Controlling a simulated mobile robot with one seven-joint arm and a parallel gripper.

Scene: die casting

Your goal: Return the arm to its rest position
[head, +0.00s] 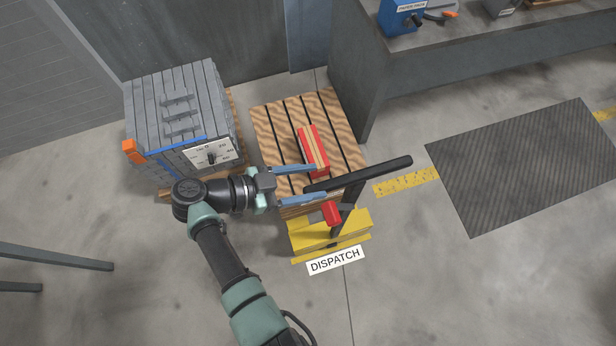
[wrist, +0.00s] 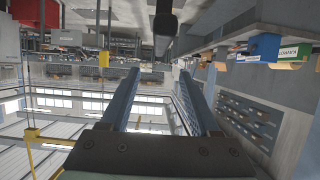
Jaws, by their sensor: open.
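My gripper (head: 300,183) is in the middle of the head view, at the end of my arm that reaches up from the bottom. Its two blue fingers are spread apart with nothing seen between them. In the wrist view the open fingers (wrist: 160,100) point out towards the hall. In the head view the gripper is over the near part of a wooden pallet (head: 262,128). A red and tan block (head: 313,150) lies on the pallet just beyond the upper finger; contact cannot be told. A black bar (head: 375,171) passes by the fingertips.
A yellow base (head: 310,240) with a red part (head: 331,213) and a DISPATCH sign (head: 335,260) stands close by. A grey slatted crate (head: 175,100) is left of the gripper. A workbench (head: 470,50) is at the back right. Floor at lower right is clear.

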